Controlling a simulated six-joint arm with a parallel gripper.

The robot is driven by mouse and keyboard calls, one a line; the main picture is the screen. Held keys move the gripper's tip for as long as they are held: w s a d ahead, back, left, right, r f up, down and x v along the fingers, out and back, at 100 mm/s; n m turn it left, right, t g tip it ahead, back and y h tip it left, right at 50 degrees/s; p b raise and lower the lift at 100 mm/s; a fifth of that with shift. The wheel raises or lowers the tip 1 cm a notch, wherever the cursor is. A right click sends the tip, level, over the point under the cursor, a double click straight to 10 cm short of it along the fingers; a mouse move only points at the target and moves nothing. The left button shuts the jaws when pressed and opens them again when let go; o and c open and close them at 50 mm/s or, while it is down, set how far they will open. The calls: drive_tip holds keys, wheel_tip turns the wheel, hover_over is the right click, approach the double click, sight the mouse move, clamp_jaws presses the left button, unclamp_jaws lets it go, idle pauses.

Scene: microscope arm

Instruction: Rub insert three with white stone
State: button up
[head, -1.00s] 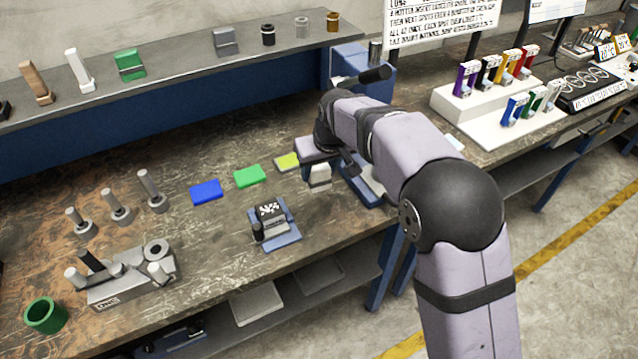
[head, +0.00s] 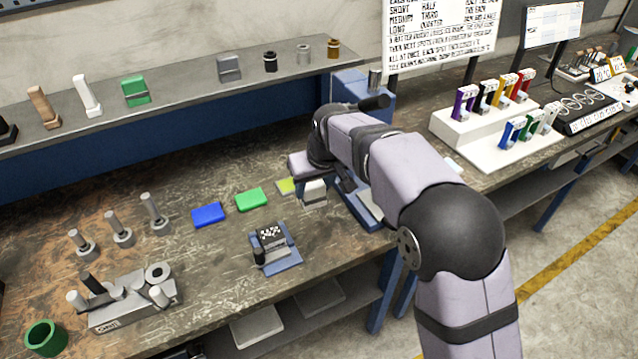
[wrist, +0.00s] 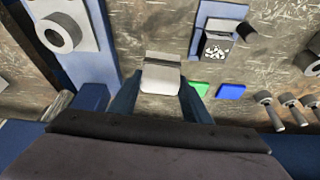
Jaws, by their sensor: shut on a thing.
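My gripper (wrist: 160,100) is shut on a pale block with a grey band (head: 313,192), which also shows between the blue fingers in the wrist view (wrist: 161,77). A white upright piece with a foot (head: 88,98) stands on the back shelf. A small blue-based fixture (head: 284,256) holds a black part with white specks (head: 270,236); the part also shows in the wrist view (wrist: 217,49). I cannot tell which thing is insert three.
A blue pad (head: 208,214) and green pad (head: 251,199) lie on the bench. Grey posts (head: 121,229), a grey block with rollers (head: 130,303) and a green ring (head: 45,338) are at left. A blue stand (head: 358,212) is close right of my gripper.

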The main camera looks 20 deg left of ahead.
drive_tip(key=s+a+r+p, duration=0.2)
drive_tip(key=s+a+p, duration=0.3)
drive_tip(key=p, duration=0.6)
drive_tip(key=shift+a, duration=0.95)
drive_tip(key=shift+f, duration=0.1)
